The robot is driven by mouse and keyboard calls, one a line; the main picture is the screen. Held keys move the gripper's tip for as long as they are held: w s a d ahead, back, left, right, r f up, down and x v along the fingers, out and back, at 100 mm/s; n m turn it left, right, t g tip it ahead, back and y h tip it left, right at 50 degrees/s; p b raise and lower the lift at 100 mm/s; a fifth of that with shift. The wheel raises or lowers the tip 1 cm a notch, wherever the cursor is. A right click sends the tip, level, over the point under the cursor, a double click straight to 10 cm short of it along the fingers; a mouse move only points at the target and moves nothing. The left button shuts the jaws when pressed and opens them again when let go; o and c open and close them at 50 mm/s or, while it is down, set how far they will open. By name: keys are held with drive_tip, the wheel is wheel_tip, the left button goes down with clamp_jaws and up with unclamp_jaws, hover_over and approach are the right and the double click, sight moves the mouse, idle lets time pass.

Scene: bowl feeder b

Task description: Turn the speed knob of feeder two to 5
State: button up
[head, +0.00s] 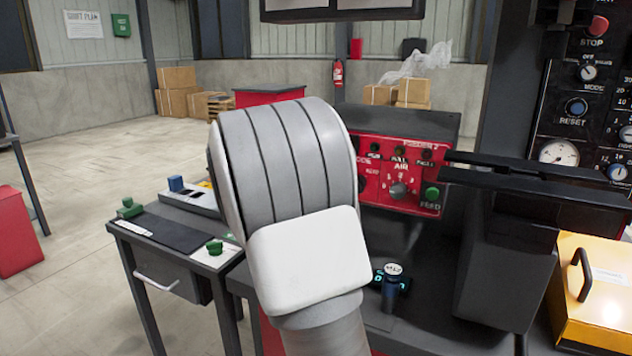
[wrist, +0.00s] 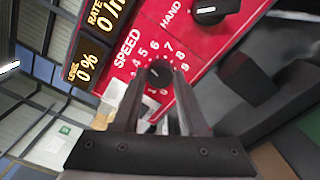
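The red control panel (head: 375,200) of feeder two stands behind my arm in the head view, its left part hidden by the arm. The speed knob (wrist: 158,73) is small, dark and round, with white numbers around it and the word SPEED beside it in the wrist view. The setting it points at is too small to read surely. My gripper (wrist: 160,78) has its two dark fingers apart, one on each side of the knob. Whether they touch it I cannot tell. The gripper is hidden in the head view.
A MODE knob (wrist: 212,10) marked HAND and the LEVEL display (wrist: 84,66) are near the speed knob. The head view shows an AIR knob (head: 399,190), a green FEED button (head: 432,194), a dark bar (head: 530,180) at right and a yellow box (head: 595,290).

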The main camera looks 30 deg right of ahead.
drive_tip(key=o, duration=0.4)
drive_tip(key=shift+c, duration=0.2)
drive_tip(key=p+v, duration=0.3)
drive_tip(key=v, duration=1.4)
drive_tip(key=shift+s+a, duration=0.15)
drive_tip(key=shift+a, duration=0.05)
drive_tip(key=shift+s+d, duration=0.1)
